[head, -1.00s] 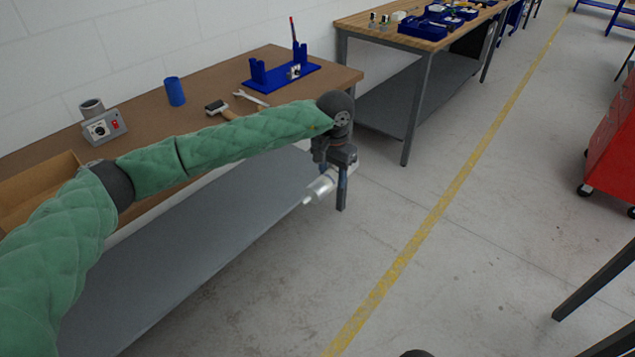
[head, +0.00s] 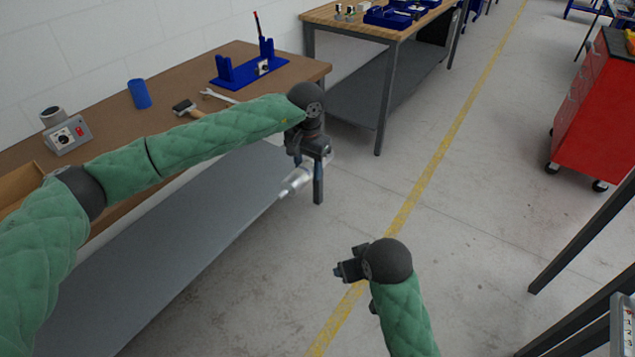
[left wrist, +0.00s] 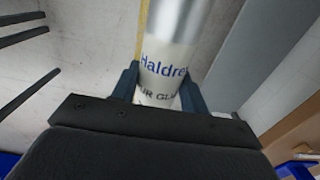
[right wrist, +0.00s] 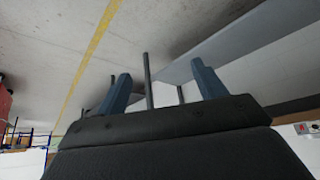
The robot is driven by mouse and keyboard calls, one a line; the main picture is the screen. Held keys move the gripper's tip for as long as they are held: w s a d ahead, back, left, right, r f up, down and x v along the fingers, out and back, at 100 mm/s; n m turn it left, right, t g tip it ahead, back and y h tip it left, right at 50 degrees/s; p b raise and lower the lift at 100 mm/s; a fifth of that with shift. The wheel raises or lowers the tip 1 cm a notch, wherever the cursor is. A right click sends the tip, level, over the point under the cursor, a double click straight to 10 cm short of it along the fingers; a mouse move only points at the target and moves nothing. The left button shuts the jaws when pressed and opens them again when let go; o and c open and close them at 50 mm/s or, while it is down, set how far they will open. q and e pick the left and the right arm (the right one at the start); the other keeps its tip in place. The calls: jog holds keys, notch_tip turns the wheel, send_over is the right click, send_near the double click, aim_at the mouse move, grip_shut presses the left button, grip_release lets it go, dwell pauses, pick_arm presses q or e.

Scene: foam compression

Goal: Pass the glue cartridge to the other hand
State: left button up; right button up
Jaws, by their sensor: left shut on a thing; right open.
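The glue cartridge (head: 297,179) is a pale tube with a narrow nozzle end, held in the air in front of the workbench. In the left wrist view the cartridge (left wrist: 170,60) shows blue lettering and sits between both fingers. My left gripper (head: 312,168) is shut on it, and the fingers hide part of its body. My right gripper (head: 342,271) is lower and to the right, apart from the cartridge, over open floor. In the right wrist view my right gripper (right wrist: 162,88) has its fingers spread with nothing between them.
A red cabinet (head: 592,115) stands at right. The floor between is clear.

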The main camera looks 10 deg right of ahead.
jog(key=w+a+r+t, duration=0.3)
jog(key=w+r, duration=0.5)
jog(key=r, duration=0.3)
jog(key=m+t+y, duration=0.1)
jog(key=m+y, duration=0.2)
jog(key=m, duration=1)
send_near(302, 180)
jog(key=x, duration=1.2)
jog(key=shift+w+f, duration=0.2)
jog(key=shift+w, duration=0.05)
